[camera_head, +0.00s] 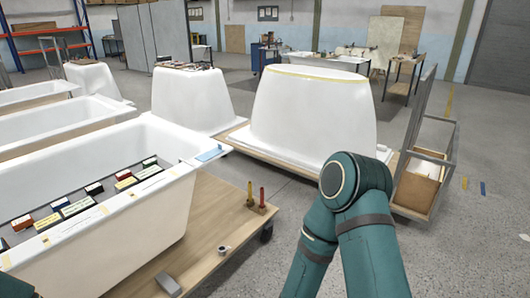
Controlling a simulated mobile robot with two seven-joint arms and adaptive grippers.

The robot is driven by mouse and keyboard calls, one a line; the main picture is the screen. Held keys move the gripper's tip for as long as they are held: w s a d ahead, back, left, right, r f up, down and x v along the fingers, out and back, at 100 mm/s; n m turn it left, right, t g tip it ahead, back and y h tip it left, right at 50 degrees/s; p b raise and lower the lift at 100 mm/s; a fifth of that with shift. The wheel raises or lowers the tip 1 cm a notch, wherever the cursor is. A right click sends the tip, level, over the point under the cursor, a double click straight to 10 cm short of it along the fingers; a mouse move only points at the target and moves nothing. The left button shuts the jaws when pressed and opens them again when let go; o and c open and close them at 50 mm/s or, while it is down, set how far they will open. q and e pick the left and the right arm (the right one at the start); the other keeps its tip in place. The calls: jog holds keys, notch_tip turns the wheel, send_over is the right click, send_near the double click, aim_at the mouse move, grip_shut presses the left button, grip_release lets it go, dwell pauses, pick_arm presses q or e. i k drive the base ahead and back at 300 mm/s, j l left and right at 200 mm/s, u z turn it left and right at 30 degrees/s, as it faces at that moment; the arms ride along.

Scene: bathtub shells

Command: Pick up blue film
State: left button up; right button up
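A small light-blue flat piece, which looks like the blue film (211,154), lies on the far right corner of the near bathtub's rim (150,205). It seems to lie flat, with nothing on top of it. My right arm rises from the bottom at the right of centre and bends at its elbow. Its gripper is out of the picture. A small teal part of mine shows at the bottom left corner. My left gripper is not in view.
Several coloured boxes (76,207) lie in a row across the near bathtub. Its wooden platform (205,225) bears two upright tools (256,196) and a small ring (223,250). An upturned tub shell (312,115) stands behind.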

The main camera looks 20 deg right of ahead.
aim_at(207, 156)
jog(key=z, duration=0.25)
jog(key=i+u, duration=0.15)
jog(key=u, duration=0.2)
jog(key=i+l+u, duration=0.1)
jog(key=u, duration=0.3)
jog(key=i+l+u, duration=0.1)
jog(key=u, duration=0.25)
jog(key=i+l+u, duration=0.15)
jog(key=l, duration=0.15)
jog(key=i+l+u, duration=0.15)
jog(key=l, duration=0.2)
jog(key=l+u, duration=0.15)
jog(key=l, duration=0.2)
jog(key=i+l, duration=0.1)
jog(key=l, duration=0.2)
jog(key=i+l+u, duration=0.1)
jog(key=l, duration=0.25)
jog(key=i+l+u, duration=0.1)
jog(key=l, duration=0.2)
jog(key=i, duration=0.05)
